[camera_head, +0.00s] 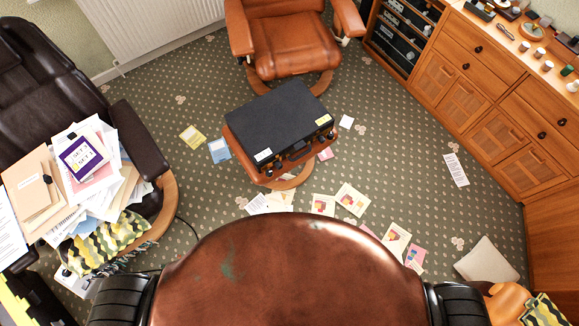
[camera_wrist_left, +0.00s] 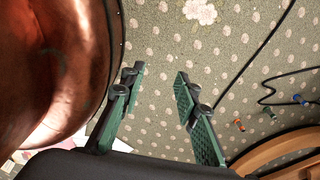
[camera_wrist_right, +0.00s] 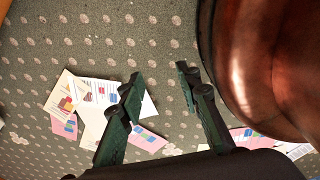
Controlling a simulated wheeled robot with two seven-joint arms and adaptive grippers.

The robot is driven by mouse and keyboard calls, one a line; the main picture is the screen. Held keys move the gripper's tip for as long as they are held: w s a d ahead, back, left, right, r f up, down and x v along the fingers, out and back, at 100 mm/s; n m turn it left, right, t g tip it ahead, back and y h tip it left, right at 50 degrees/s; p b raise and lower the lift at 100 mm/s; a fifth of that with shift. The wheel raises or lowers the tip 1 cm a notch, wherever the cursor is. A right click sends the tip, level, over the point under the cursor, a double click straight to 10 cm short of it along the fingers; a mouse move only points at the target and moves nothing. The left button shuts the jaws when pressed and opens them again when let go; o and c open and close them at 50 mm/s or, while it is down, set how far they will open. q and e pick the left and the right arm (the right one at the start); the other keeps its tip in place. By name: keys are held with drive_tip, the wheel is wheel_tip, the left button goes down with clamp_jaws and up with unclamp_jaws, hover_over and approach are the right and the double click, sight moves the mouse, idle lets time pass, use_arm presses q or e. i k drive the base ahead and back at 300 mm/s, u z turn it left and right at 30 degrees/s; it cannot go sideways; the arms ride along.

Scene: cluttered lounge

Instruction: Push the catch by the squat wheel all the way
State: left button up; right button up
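A black briefcase (camera_head: 280,118) lies closed on a brown leather footstool (camera_head: 240,150) in the head view. Its front side faces me, with a handle (camera_head: 299,153) in the middle and small metal fittings near both ends. The catches and any wheels beside them are too small to tell apart, so I cannot see which is the squat one or how far a catch is pushed. My left gripper (camera_wrist_left: 160,74) is open and empty above the carpet. My right gripper (camera_wrist_right: 159,72) is open and empty above carpet and papers. Neither gripper shows in the head view; both are away from the briefcase.
A brown leather armchair (camera_head: 289,45) stands behind the footstool. A dark chair (camera_head: 45,90) piled with papers is at left. A wooden cabinet (camera_head: 480,95) lines the right side. Loose papers (camera_head: 349,199) and a pale cushion (camera_head: 487,262) lie on the carpet. Cables (camera_wrist_left: 262,52) run there too.

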sight(277, 163)
drive_tip(key=z, duration=0.25)
drive_tip(key=i, duration=0.3)
drive_tip(key=z, duration=1.6)
drive_tip(key=i, duration=1.3)
drive_tip(key=u, duration=3.45)
